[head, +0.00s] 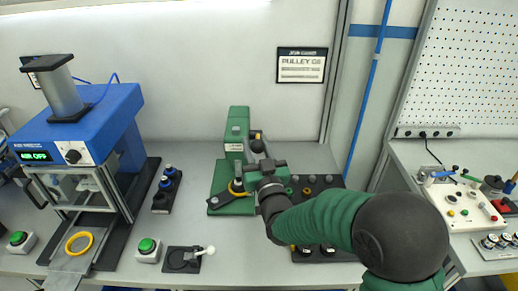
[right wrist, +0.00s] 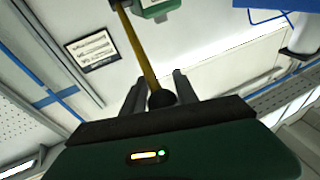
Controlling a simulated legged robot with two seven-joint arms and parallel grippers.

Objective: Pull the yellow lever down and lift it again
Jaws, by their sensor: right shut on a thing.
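The green press (head: 236,135) stands on its green base (head: 232,206) in the middle of the bench. The yellow lever (right wrist: 140,50) runs from the green press head (right wrist: 157,8) down to a black knob (right wrist: 162,98) in the right wrist view. My right gripper (right wrist: 157,90) is shut on the lever at its knob end, one finger on each side. In the head view my right gripper (head: 257,150) is in front of the press, and the lever is mostly hidden there. My left gripper is not in view.
A blue machine (head: 100,120) with a yellow ring (head: 79,243) on its tray stands at the left. A green button (head: 147,248) and a white-knobbed lever box (head: 185,259) sit at the front. A black rack (head: 325,185) lies right of the press, partly behind my arm.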

